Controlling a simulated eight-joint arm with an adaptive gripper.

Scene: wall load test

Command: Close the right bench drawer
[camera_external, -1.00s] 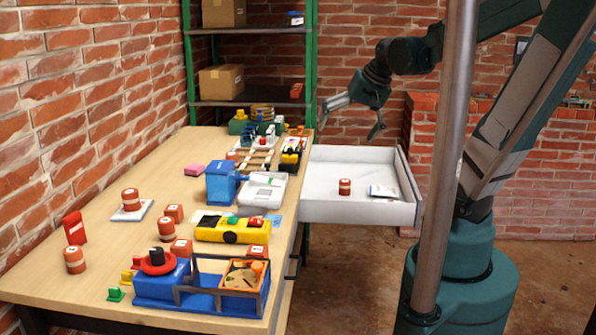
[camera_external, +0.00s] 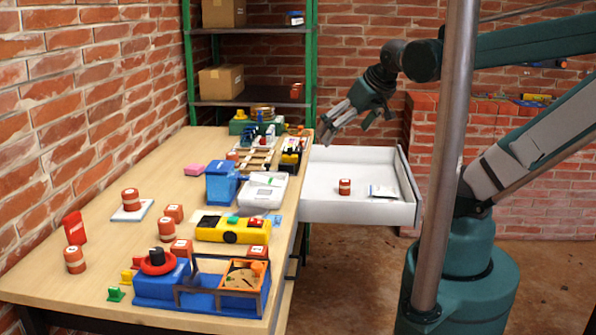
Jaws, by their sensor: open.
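The right bench drawer (camera_external: 345,212) is a white, open-topped box pulled well out from the right side of the wooden bench (camera_external: 118,240). A red and white can (camera_external: 344,187) and a small flat white item (camera_external: 383,191) lie inside it. My gripper (camera_external: 343,133) is open and empty, above the drawer's back part near the bench edge, its fingers pointing down and left. It appears apart from the drawer, though the exact gap cannot be told.
A green-framed shelf (camera_external: 187,60) stands behind. A metal post (camera_external: 446,160) stands right of the drawer. Floor in front of the drawer is clear.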

